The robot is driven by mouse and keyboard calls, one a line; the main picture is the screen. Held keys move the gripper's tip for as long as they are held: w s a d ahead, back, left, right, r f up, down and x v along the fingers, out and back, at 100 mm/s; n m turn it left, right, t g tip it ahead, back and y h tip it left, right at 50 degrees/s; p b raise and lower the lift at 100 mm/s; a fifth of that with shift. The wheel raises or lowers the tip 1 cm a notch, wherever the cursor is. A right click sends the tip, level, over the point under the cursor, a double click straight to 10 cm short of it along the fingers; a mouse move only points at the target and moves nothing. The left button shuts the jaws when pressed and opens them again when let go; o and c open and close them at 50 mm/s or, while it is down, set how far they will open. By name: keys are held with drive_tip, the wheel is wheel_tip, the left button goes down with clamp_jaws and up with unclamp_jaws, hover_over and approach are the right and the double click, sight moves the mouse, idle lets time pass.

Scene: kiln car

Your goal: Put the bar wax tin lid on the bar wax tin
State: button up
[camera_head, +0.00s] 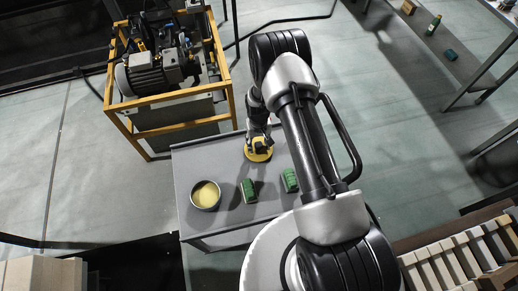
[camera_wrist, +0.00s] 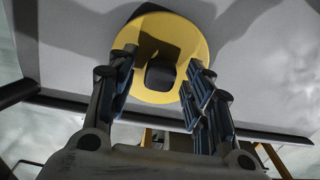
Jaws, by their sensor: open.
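The bar wax tin (camera_head: 205,195) looks like a round open tin with pale yellow wax inside. It stands upright at the left of the grey table. The yellow round lid (camera_head: 258,152) lies on the table near its far edge, right of and beyond the tin. In the wrist view the lid (camera_wrist: 160,58) shows a dark block-like knob at its middle. My gripper (camera_wrist: 158,90) is open above the lid, with one finger to each side of the knob. I cannot tell whether the fingers touch it. In the head view my arm hides part of the gripper.
Two green blocks, one at the front middle (camera_head: 249,190) and one to its right (camera_head: 290,180), stand on the grey table (camera_head: 225,222). A yellow-framed machine (camera_head: 165,75) stands close behind the table at left. Shelving with small items is at upper right.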

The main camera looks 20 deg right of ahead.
drive_tip(key=shift+b, duration=0.35)
idle(0.3)
clamp_jaws()
idle(0.6)
